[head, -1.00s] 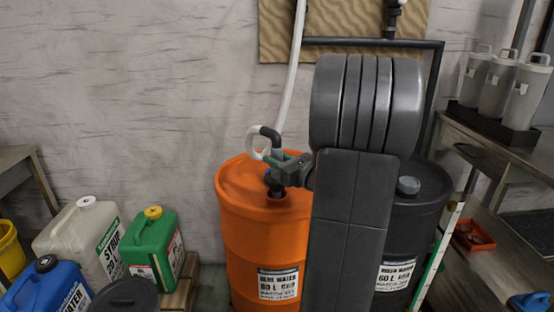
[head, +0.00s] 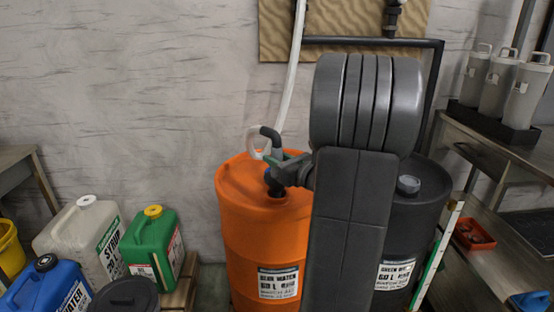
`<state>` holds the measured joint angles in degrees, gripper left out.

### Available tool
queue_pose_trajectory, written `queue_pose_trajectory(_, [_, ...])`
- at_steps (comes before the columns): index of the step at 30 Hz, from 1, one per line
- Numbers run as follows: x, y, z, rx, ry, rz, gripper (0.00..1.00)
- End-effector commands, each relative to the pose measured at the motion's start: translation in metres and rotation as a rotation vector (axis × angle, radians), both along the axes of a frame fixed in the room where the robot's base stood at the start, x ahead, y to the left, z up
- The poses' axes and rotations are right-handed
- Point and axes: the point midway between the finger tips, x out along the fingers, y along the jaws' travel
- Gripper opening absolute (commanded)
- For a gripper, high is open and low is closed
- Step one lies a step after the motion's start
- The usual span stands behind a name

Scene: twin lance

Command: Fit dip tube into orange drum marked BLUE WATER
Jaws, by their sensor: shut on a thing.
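The orange drum (head: 245,225) stands left of my arm, with a label (head: 278,283) that reads BLUE WATER. My gripper (head: 276,173) is over the drum's top and is shut on the dip tube (head: 269,133). The tube's dark bent head shows above the jaws, with a pale hose (head: 292,90) running up from it. A dark collar (head: 275,190) sits below the jaws at the drum's top. The tube's lower part is hidden, and I cannot tell how deep it sits.
A dark drum (head: 415,212) with a grey cap stands right of my arm. Several jerrycans, including a green one (head: 153,245) and a white one (head: 75,240), stand at the left. A metal bench (head: 485,150) with grey jugs is at the right.

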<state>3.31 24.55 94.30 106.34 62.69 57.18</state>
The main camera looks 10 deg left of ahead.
Motion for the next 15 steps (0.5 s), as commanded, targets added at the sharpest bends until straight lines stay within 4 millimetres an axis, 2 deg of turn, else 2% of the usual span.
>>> queue_pose_trajectory(15, [0.000,0.000,-0.013,0.001,0.000,0.000,0.02])
